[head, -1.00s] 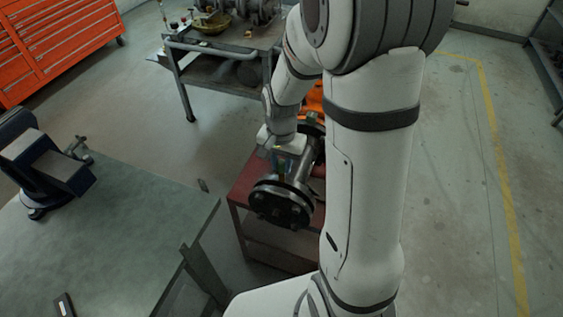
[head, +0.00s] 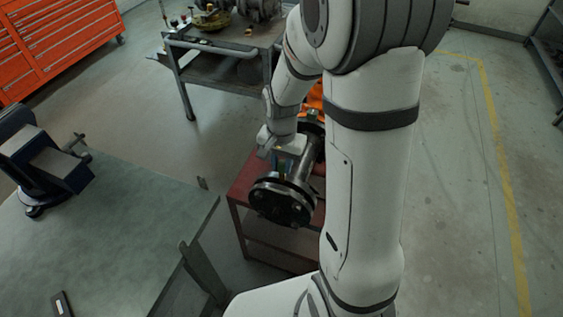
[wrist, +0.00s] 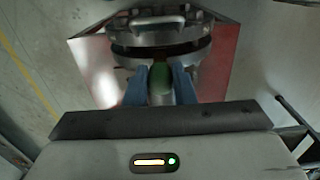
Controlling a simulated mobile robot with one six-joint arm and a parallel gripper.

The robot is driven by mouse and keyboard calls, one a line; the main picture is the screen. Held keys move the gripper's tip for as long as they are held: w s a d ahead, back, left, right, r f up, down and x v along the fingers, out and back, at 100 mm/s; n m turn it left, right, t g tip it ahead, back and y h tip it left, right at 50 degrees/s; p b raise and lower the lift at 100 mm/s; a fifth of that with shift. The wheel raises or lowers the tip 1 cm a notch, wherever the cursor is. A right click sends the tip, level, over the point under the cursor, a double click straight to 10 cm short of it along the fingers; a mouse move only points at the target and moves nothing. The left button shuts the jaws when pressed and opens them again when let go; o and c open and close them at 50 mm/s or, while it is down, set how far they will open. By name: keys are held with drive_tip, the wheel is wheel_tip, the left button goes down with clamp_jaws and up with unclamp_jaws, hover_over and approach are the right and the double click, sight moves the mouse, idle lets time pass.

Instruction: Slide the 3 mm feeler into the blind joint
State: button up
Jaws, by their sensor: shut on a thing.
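The steel valve body (head: 305,160) lies on a red stand, with dark bolted flanges at its ends. The near flange (head: 282,202) faces me in the head view. In the wrist view a flanged joint (wrist: 160,48) with a dark gap between its discs is at the top. My gripper (wrist: 160,84) has blue fingers shut on a green piece (wrist: 160,80), which I take to be the feeler. The piece points toward the flanged joint; whether its tip is in the gap cannot be told. In the head view my gripper (head: 284,168) is just above the valve body.
The red stand (head: 240,190) is under the valve. A green-topped bench (head: 110,235) with a blue vise (head: 45,165) is at left. A metal cart (head: 225,60) with parts stands behind. An orange tool cabinet (head: 55,40) is far left. Open floor lies at right.

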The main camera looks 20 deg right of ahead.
sight(282, 175)
drive_tip(key=shift+f+b, duration=2)
drive_tip(key=shift+f, duration=0.5)
drive_tip(key=o, duration=1)
drive_tip(key=shift+o, duration=0.2)
drive_tip(key=shift+r, duration=0.15)
wheel_tip(282, 175, up, 7)
drive_tip(key=shift+r, duration=0.35)
drive_tip(key=shift+s+r, duration=0.25)
drive_tip(key=shift+r, duration=0.05)
drive_tip(key=s+r+n+t, duration=0.3)
drive_tip(key=s+r+n, duration=0.4)
drive_tip(key=s, duration=0.6)
drive_tip(key=shift+s+r, duration=0.2)
drive_tip(key=shift+r, duration=0.3)
